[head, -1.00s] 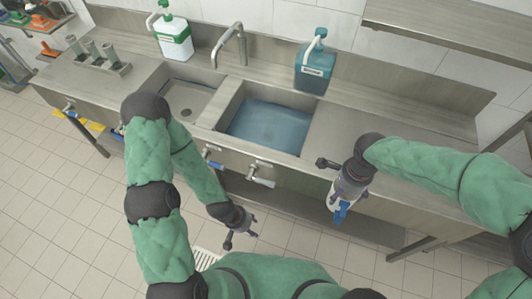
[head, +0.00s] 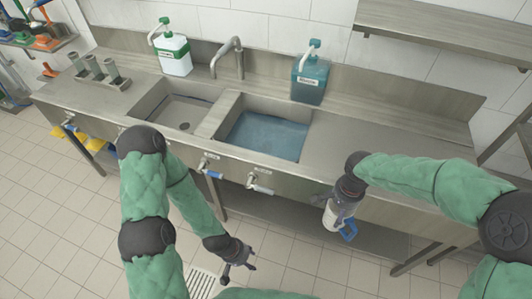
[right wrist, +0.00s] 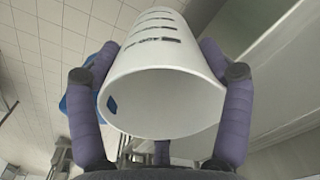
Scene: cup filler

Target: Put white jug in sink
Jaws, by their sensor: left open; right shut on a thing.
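My right gripper (head: 337,207) is shut on the white jug (head: 331,219) in front of the counter's front edge, right of the sinks. The jug has a blue handle (head: 349,232). In the right wrist view the jug (right wrist: 165,95) lies between both fingers, its wide open rim facing the camera and dark slot-like marks on its side. The right sink (head: 265,135) holds blue liquid. The left sink (head: 186,108) shows a bare bottom with a drain. My left gripper (head: 240,262) is open and empty, low over the floor.
A white-green pump bottle (head: 173,54) and a teal pump bottle (head: 310,80) stand behind the sinks. A tap (head: 238,62) rises between them. Cup-like holders (head: 96,70) stand at the left. The counter right of the sinks (head: 370,150) is clear. A wall shelf (head: 450,30) hangs upper right.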

